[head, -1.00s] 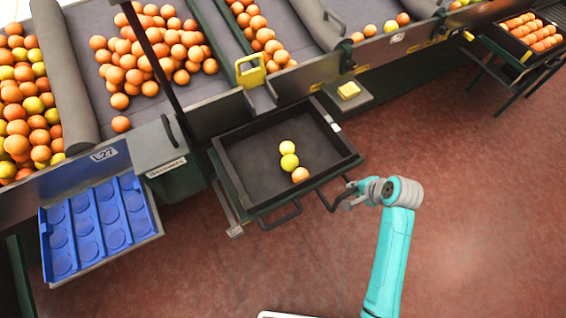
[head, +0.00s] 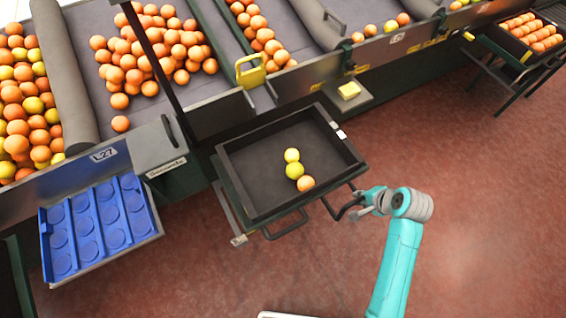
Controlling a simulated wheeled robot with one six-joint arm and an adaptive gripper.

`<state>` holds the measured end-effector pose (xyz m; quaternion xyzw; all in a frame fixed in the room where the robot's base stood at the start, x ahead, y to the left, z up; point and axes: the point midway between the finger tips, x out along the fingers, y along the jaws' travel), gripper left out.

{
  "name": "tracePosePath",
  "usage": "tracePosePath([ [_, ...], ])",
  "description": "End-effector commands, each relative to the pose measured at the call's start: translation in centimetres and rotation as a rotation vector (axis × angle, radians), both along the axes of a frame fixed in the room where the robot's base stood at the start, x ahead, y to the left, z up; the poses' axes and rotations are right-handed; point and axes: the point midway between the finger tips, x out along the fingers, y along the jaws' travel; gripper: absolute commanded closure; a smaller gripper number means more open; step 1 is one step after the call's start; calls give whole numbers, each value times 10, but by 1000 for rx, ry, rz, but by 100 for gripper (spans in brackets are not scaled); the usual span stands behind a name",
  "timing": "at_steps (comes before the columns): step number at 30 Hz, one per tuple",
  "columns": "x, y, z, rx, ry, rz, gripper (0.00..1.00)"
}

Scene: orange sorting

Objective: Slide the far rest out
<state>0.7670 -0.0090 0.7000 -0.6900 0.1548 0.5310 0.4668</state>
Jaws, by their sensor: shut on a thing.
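A dark open tray (head: 240,192) sits on the sliding rests at the front of the sorting machine, with two pale yellow fruits and an orange one in it. Two dark loop handles stick out at its front edge: a left handle (head: 287,229) and a right handle (head: 345,209). My gripper (head: 358,208) is shut on the right handle, the one farther along the machine. The fingertips are small here, and most of the rests is hidden under the tray.
A blue tray with round pockets (head: 101,226) sticks out at the left. Belts with oranges run along the back. The red floor (head: 480,220) at the right is clear.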

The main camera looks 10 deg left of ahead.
Motion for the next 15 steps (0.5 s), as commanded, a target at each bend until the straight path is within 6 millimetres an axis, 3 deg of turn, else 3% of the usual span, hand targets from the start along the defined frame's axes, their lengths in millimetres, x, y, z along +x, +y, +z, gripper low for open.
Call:
tracePosePath([
  [15, -19, -14, 0, -1, 2, -3, 100],
])
